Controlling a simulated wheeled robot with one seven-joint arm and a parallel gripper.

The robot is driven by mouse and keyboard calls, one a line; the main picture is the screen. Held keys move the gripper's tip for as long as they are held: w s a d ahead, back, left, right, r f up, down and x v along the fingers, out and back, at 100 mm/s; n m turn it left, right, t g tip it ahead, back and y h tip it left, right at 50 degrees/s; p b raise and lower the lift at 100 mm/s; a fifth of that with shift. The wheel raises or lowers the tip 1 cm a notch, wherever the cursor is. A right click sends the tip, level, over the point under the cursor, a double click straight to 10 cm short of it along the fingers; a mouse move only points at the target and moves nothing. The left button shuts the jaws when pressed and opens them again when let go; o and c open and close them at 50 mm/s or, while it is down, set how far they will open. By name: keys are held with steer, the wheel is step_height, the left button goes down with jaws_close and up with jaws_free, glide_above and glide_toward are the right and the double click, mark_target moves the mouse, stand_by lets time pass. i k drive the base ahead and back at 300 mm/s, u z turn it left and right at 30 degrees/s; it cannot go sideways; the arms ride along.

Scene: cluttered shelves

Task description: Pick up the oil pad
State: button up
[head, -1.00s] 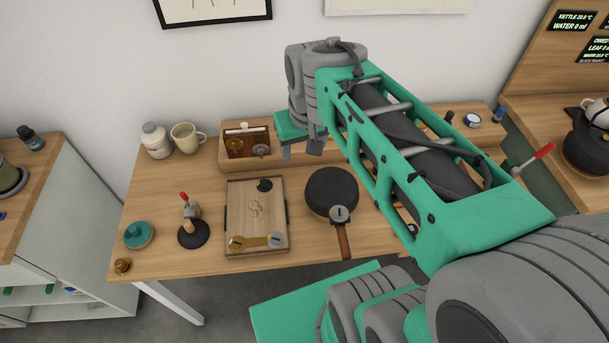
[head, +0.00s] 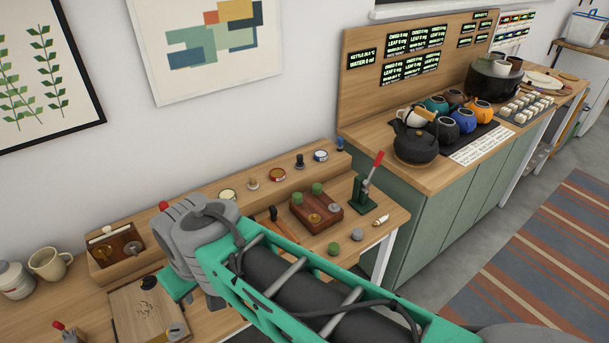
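I cannot tell for certain which item is the oil pad. Small round tins stand on the raised wooden ledge at the back of the workbench: a cream one (head: 228,195), a red-rimmed one (head: 277,175) and a blue-rimmed one (head: 321,155). My gripper (head: 198,296) hangs above the bench at the lower left, to the left of these tins and near the wooden board (head: 140,308). Its fingers are partly hidden by my arm, so their opening is unclear. I see nothing held in it.
A dark red block with green knobs (head: 317,210) and a green lever press (head: 366,188) stand on the bench's right part. A cream mug (head: 49,263) is at left. A counter with a black kettle (head: 415,143) and several teapots stands further right.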

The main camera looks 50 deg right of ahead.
mark_target(299, 165)
steer(key=u, duration=0.25)
steer(key=k, duration=0.15)
steer(key=z, duration=1)
steer(key=i, duration=0.3)
steer(key=z, duration=0.7)
